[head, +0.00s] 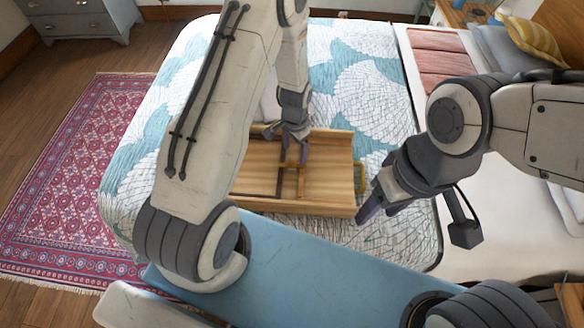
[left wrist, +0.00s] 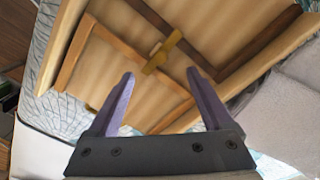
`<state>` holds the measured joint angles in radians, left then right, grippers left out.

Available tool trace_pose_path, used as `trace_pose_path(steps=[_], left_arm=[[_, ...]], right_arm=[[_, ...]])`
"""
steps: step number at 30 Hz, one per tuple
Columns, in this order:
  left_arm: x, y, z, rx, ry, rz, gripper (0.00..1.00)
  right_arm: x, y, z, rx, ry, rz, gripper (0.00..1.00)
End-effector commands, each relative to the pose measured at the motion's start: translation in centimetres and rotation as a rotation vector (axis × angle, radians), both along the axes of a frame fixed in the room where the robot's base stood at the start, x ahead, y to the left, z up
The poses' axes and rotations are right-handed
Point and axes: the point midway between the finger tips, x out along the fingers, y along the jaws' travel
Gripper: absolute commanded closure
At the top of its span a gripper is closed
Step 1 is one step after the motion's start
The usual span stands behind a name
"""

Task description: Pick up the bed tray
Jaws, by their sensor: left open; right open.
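The wooden bed tray (head: 330,178) lies on the bed, near its front edge in the head view. Darker wood strips and a brass-coloured piece (left wrist: 162,52) cross the face turned up. A yellowish handle (head: 360,178) shows at its right end; my left arm hides its left part. My left gripper (head: 293,157) is over the tray's middle, open and empty. In the left wrist view its spread fingers (left wrist: 160,82) frame the tray (left wrist: 110,75), with no contact clear. My right gripper (head: 376,208) is open and empty beside the tray's front right corner.
The bed has a teal and white patterned quilt (head: 345,65). A folded pink cloth (head: 440,58) and pillows (head: 505,50) lie to the right. A red patterned rug (head: 75,180) covers the floor at left, and a grey dresser (head: 80,20) stands behind it.

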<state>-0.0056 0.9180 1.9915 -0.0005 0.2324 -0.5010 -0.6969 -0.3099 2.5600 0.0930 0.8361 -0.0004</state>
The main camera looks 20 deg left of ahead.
Motion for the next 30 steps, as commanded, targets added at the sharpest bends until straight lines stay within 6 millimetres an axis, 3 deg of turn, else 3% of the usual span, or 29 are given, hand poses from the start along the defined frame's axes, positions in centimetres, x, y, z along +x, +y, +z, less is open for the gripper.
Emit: trace_pose_path(steps=[8,16,26,30], left_arm=[[-0.4,0.2,-2.1,0.000,0.004,0.001,0.16],[-0.8,0.6,-5.7,0.000,0.002,0.001,0.16],[-0.7,0.6,-6.5,0.000,-0.001,0.001,0.16],[-0.8,0.6,-6.6,0.000,-0.001,0.001,0.69]], right_arm=[[0.0,0.0,0.8,0.000,0.000,0.000,0.44],[0.0,0.0,1.8,0.000,0.000,0.000,0.44],[0.0,0.0,1.8,0.000,0.000,0.000,0.44],[0.0,0.0,1.7,0.000,0.000,0.000,0.44]])
